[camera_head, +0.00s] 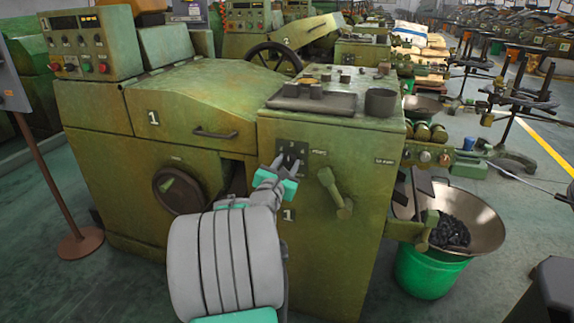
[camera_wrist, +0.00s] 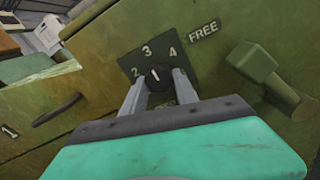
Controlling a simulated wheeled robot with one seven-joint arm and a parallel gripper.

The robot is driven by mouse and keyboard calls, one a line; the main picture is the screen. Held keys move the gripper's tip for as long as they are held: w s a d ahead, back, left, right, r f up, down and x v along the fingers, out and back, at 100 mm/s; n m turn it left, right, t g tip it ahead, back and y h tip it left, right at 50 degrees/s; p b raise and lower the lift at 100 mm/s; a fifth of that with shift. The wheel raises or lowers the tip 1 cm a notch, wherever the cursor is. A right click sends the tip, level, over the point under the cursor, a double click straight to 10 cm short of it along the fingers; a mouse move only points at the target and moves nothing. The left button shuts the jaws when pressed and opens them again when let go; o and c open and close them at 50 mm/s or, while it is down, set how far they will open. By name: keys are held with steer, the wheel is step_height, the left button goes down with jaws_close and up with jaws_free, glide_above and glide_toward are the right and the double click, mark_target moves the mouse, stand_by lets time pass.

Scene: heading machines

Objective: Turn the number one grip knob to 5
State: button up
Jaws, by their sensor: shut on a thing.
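The grip knob (camera_wrist: 157,74) is a small black round knob with a white pointer line, on a dark plate (camera_wrist: 149,54) with the numbers 2, 3 and 4 showing along its upper part. The pointer stands close to upright in the wrist view, towards the 3. Any 1 or 5 is hidden behind my fingers. My gripper (camera_wrist: 158,83) is shut on the knob, one grey finger on each side. In the head view my gripper (camera_head: 281,168) reaches the dark plate (camera_head: 293,153) on the front of the green machine (camera_head: 330,245), above a white number 1.
A green lever handle (camera_head: 336,195) sticks out right of the knob; it also shows in the wrist view (camera_wrist: 268,75). A large dark dial (camera_head: 178,190) is at the left. A metal bowl of dark pieces (camera_head: 470,220) stands on the right over a green bucket (camera_head: 428,272).

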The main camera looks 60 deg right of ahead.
steer(key=shift+a+f, duration=0.1)
jaws_close()
steer(key=m, duration=0.5)
steer(key=shift+m, duration=0.3)
steer(key=m+b, duration=0.1)
steer(key=m, duration=0.2)
steer(key=m+b, duration=0.1)
steer(key=m, duration=0.2)
steer(key=shift+w+r, duration=0.1)
steer(key=shift+r, duration=0.1)
steer(key=m+b, duration=0.4)
steer(key=m, duration=0.2)
steer(key=shift+r+m, duration=0.1)
steer(key=shift+m, duration=0.2)
steer(key=m+b, duration=0.3)
steer(key=m, duration=0.1)
steer(key=shift+r, duration=0.1)
steer(key=shift+r+m+b, duration=0.2)
steer(key=shift+m+b, duration=0.4)
steer(key=shift+m, duration=0.3)
